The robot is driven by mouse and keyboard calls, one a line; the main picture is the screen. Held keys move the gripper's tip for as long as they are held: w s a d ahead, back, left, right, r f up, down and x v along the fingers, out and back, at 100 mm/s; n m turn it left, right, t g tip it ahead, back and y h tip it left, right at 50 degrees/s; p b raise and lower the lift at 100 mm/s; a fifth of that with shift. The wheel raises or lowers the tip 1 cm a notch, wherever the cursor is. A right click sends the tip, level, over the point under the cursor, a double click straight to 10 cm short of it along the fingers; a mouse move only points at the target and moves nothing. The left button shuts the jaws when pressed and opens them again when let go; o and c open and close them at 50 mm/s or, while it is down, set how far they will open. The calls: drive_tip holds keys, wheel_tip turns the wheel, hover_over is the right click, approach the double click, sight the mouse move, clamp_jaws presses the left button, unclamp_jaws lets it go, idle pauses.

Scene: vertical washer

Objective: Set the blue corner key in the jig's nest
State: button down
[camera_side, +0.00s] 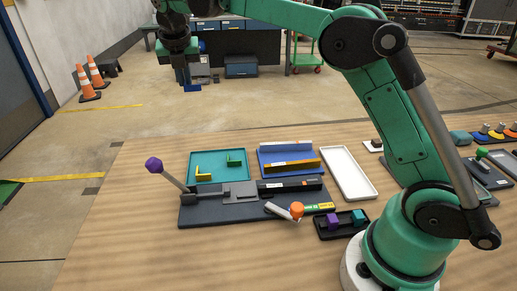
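My gripper (187,77) is at the top left of the side view, high up and well apart from the jig. A small blue piece, the blue corner key (192,88), shows at its fingertips, and the fingers look closed on it. The jig (200,215) is a dark plate on the wooden table, with a purple-knobbed lever (172,178) at its left. A grey block (240,192) sits mid-plate; the nest's outline is too small to make out. A teal tray (215,178) behind it holds a yellow corner key (203,177) and a green corner key (235,162).
A blue tray with bars (287,158) and an empty white tray (347,172) stand right of the teal tray. An orange-knobbed piece (296,210) is at the jig's front right, near a black tray (325,236) with purple and teal blocks. The table's left is clear.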

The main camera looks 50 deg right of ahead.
drive_tip(key=s+a+f, duration=0.2)
drive_tip(key=s+f, duration=0.4)
drive_tip(key=s, duration=0.1)
hover_over(240, 184)
drive_tip(key=a, duration=0.1)
wheel_tip(240, 184, down, 5)
drive_tip(key=shift+s+f, duration=0.25)
drive_tip(key=shift+f, duration=1.55)
drive_tip(key=shift+s+f, duration=0.2)
drive_tip(key=shift+f, duration=1.55)
drive_tip(key=shift+f, duration=0.25)
drive_tip(key=c, duration=1.4)
unclamp_jaws()
drive_tip(key=o, duration=0.9)
